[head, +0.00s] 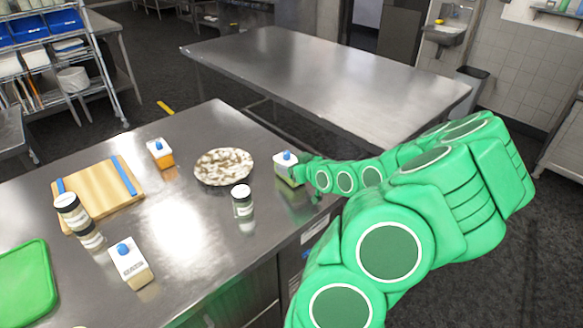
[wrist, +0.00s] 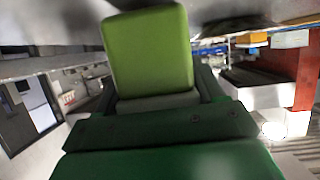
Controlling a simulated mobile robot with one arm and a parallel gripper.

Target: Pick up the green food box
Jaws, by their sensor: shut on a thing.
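The green food box (head: 285,167), a carton with a white top and blue cap, is near the right edge of the steel table in the head view. My gripper (head: 299,171) reaches it from the right and is shut on it. In the wrist view, the box's plain green face (wrist: 148,50) stands up between the fingers of my gripper (wrist: 155,98). The box looks roughly upright. I cannot tell whether its base touches the table. The fingertips are partly hidden in the head view.
On the steel table (head: 190,265) are a speckled plate (head: 224,167), a jar (head: 242,201), an orange carton (head: 160,153), a white carton (head: 130,262), a cutting board (head: 105,195), another jar (head: 72,212) and a green tray (head: 28,285). A second steel table (head: 330,75) stands behind.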

